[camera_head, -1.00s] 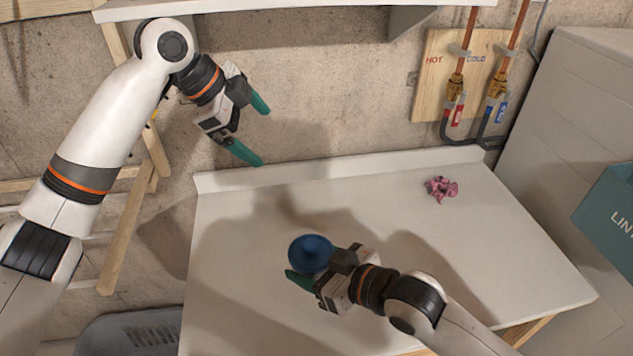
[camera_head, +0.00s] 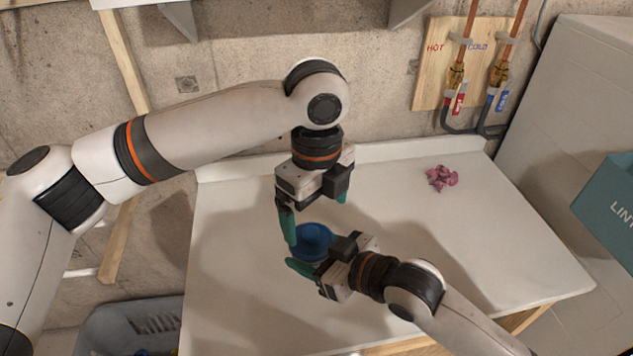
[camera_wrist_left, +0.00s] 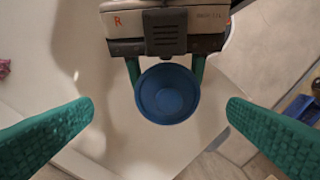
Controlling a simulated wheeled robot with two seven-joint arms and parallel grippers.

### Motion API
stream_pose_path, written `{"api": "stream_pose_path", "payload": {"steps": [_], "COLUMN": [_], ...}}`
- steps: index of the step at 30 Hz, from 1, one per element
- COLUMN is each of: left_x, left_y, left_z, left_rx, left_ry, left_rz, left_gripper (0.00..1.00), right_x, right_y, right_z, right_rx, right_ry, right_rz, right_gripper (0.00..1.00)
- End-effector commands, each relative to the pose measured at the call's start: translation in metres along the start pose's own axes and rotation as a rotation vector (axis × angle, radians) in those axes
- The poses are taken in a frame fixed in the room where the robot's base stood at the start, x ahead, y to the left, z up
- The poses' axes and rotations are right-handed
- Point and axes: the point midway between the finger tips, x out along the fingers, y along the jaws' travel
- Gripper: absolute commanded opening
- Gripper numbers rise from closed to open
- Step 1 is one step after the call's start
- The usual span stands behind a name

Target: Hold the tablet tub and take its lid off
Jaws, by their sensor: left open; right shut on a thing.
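The tablet tub's blue round lid (camera_head: 312,240) shows at the middle of the white worktop, and most of the tub's body is hidden below it and behind my grippers. My right gripper (camera_head: 318,262) is shut on the tub, with its fingers on either side below the lid. My left gripper (camera_head: 317,215) is open and points down above the lid. In the left wrist view the lid (camera_wrist_left: 167,93) lies between and beyond the two open green fingers, apart from both.
A pink crumpled thing (camera_head: 441,178) lies at the worktop's (camera_head: 500,260) back right. A teal box marked LINT (camera_head: 610,205) is at the right edge. A grey basket (camera_head: 125,325) stands at lower left. Pipes (camera_head: 460,75) run up the back wall.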

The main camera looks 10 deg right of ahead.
Motion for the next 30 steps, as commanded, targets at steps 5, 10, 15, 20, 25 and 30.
{"api": "stream_pose_path", "payload": {"steps": [5,10,15,20,25,30], "left_x": [0.029,0.044,0.049,0.049,0.049,0.048], "left_y": [0.0,0.0,0.0,0.0,0.0,0.001], "left_z": [0.0,-0.001,-0.001,-0.001,-0.001,0.0], "left_rx": [-0.001,-0.001,-0.001,-0.001,-0.001,-0.002], "left_ry": [-0.001,-0.001,0.0,0.0,0.0,-0.001], "left_rz": [0.0,0.001,0.001,0.002,0.002,0.007], "left_gripper": [0.97,0.97,0.97,0.97,0.74,0.46], "right_x": [0.0,0.0,0.0,0.0,0.0,0.0], "right_y": [0.0,0.0,0.0,0.0,0.0,0.002], "right_z": [0.0,0.0,0.0,0.0,0.0,0.0], "right_rx": [0.0,0.0,0.0,0.0,0.0,0.001], "right_ry": [-0.001,-0.001,-0.001,-0.001,-0.001,-0.001], "right_rz": [0.0,0.0,0.0,0.0,0.0,0.005], "right_gripper": [0.21,0.21,0.21,0.21,0.21,0.21]}}
